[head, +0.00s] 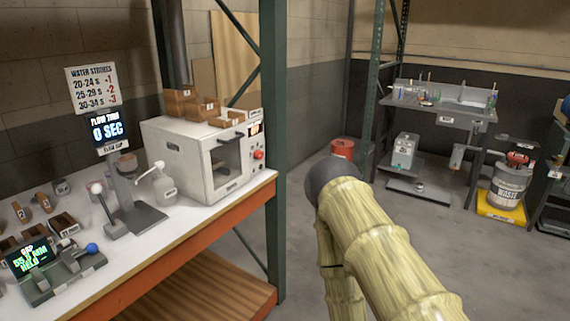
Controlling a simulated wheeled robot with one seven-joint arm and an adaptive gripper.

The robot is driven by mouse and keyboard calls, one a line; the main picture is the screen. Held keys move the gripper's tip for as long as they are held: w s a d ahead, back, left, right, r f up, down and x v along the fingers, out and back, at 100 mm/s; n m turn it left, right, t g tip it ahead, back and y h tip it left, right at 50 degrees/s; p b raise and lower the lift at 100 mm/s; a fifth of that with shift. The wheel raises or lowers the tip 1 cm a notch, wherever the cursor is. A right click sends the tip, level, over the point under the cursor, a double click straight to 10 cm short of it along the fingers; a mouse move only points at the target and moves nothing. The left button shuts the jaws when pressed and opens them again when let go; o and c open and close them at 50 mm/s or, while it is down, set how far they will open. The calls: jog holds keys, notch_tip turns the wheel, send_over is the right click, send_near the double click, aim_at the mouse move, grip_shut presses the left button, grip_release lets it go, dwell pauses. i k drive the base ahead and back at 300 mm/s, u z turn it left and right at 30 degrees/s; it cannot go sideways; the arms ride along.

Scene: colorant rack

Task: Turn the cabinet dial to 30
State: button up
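A white box-shaped cabinet (185,158) with a dark glass door stands at the right end of the bench. The display digits and the dial setting are too small to read. My arm (375,235) rises at the lower right and bends at a dark rounded joint (330,180), to the right of the cabinet and apart from it in the picture. My gripper is not visible.
A green rack post (272,150) stands just right of the cabinet. Open floor lies beyond, with a waste drum (508,188) at right.

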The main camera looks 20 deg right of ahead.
aim_at(258, 154)
jog(key=z, duration=0.5)
jog(key=k, duration=1.05)
jog(key=z, duration=0.95)
jog(key=i, duration=1.8)
jog(key=u, duration=1.2)
jog(key=i, duration=0.35)
jog(key=u, duration=0.45)
